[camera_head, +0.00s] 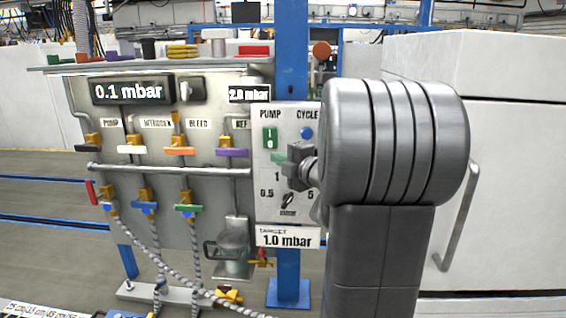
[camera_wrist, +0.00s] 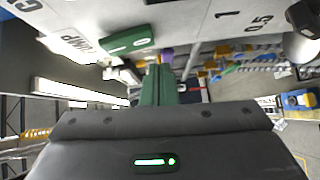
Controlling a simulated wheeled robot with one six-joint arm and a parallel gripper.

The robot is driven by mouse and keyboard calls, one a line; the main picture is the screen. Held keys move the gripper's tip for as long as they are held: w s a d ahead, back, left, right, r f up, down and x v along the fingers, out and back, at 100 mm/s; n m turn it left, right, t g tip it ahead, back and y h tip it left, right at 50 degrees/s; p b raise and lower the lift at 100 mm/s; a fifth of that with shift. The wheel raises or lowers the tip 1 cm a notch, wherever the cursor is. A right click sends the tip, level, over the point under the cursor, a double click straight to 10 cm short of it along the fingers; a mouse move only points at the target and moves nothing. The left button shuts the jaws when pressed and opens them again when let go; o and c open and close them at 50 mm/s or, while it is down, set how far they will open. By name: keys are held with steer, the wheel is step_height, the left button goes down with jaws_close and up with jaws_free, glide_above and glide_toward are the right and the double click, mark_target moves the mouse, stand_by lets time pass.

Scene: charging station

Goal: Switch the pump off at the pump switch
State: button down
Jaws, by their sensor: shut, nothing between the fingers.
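The pump switch (camera_head: 270,137) is a green rocker marked I and 0, under the PUMP label on the pale control panel (camera_head: 272,185). It also shows in the wrist view as a green block (camera_wrist: 127,40) beside the upside-down PUMP label. My gripper (camera_head: 278,157) has green fingers and is shut and empty, with its tips just below the switch in the head view. In the wrist view the shut fingers (camera_wrist: 158,70) point up the picture, just right of and below the switch. I cannot tell whether they touch it. Which way the rocker is tipped is unclear.
A blue CYCLE button (camera_head: 306,133) and a dial (camera_head: 287,200) sit on the same panel, close to my gripper. Left of it are a valve board with coloured handles (camera_head: 180,151) and a 0.1 mbar display (camera_head: 132,90). A white cabinet (camera_head: 510,130) stands at right.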

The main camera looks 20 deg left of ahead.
steer(key=f+b+v, duration=0.1)
steer(key=v, duration=0.9)
steer(key=shift+s+f, duration=0.25)
steer(key=shift+s, duration=0.05)
